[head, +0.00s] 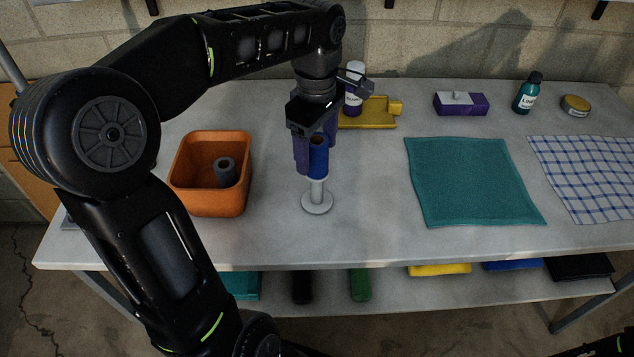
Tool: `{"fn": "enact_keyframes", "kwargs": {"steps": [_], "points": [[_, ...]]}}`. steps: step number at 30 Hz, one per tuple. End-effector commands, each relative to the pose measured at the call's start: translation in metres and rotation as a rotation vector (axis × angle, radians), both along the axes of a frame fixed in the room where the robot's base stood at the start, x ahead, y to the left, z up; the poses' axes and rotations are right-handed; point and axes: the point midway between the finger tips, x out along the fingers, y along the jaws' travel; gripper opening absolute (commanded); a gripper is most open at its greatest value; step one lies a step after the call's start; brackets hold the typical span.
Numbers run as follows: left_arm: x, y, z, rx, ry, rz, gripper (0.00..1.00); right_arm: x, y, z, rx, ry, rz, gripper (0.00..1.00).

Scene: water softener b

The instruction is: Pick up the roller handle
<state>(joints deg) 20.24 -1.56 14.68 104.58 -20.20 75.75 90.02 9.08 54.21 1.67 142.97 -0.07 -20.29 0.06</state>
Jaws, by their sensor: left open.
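The roller handle (316,195) looks like a pale upright post with a round foot, standing on the grey table. A blue sleeve (319,158) with a brownish open top sits at the post's upper end. My left gripper (316,155) points down over it from above. Its purple fingers are open, one on each side of the blue sleeve. I cannot tell whether they touch it. The fingers and wrist hide part of the sleeve.
An orange bin (210,205) with a grey tube (225,172) stands left. Behind the gripper are a yellow tray (380,119) and white bottle (354,75). A purple box (460,104), teal bottle (527,93) and round tin (575,105) stand back right. Teal (470,185) and checked cloths (590,175) lie flat.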

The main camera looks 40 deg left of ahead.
Motion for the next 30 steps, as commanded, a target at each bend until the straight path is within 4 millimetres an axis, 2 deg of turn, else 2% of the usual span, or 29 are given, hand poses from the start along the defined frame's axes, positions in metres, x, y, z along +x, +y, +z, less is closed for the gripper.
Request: {"fn": "enact_keyframes", "kwargs": {"steps": [9,12,30], "points": [[0.0,0.0,-0.041,0.0,0.004,0.0,0.7,0.0,0.0,0.008,-0.001,0.001,0.0,0.67],[0.001,0.0,-0.048,0.0,0.002,0.0,0.7,-0.001,0.0,0.009,-0.001,0.002,0.0,0.67],[0.001,0.0,-0.048,0.0,0.001,0.0,0.7,-0.001,0.0,0.008,-0.001,0.002,0.0,0.67]]}}
